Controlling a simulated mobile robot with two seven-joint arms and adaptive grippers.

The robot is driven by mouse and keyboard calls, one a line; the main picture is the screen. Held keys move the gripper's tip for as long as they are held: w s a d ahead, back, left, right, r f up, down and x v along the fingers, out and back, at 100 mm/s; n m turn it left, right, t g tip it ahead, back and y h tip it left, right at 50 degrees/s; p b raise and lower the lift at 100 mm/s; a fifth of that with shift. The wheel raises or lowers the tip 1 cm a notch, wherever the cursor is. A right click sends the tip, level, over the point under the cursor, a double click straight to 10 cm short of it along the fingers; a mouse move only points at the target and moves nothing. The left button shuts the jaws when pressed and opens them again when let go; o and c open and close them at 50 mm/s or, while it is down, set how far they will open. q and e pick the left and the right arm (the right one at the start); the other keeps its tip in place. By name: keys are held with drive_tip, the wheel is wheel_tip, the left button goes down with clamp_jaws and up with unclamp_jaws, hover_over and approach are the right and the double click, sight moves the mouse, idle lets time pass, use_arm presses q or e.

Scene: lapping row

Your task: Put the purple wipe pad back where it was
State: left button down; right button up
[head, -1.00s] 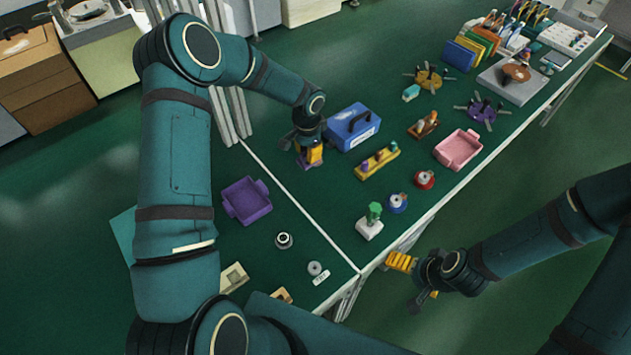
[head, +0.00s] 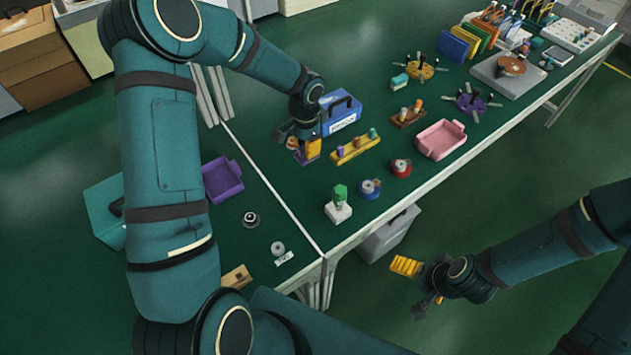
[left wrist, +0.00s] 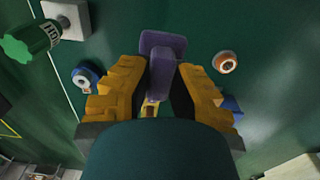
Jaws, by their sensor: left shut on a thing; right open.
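The purple wipe pad (left wrist: 161,58) sits between the fingers of my left gripper (left wrist: 160,92) in the left wrist view. It has a flat base and a narrower raised part. In the head view my left gripper (head: 307,150) is shut on it, just in front of the blue toolbox (head: 342,122). Only a bit of the pad (head: 302,158) shows beside the yellow fingers there. Whether it touches the table is unclear. My right gripper (head: 415,287) is open and empty, off the table's front edge.
A yellow rack (head: 345,154) with several coloured pieces stands close right of my left gripper. An orange-and-white round thing (left wrist: 225,62) is beside the pad. A purple tray (head: 238,165), a green-knobbed stamp (head: 340,203) and a pink tray (head: 433,150) stand around.

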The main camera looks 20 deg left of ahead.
use_arm(q)
drive_tip(key=shift+f, duration=0.3)
wheel_tip(320, 180, down, 10)
drive_tip(key=shift+r+b, duration=0.25)
drive_tip(key=shift+b, duration=0.5)
drive_tip(key=c, duration=1.3)
unclamp_jaws()
drive_tip(key=shift+f, duration=0.15)
drive_tip(key=shift+o, duration=1.4)
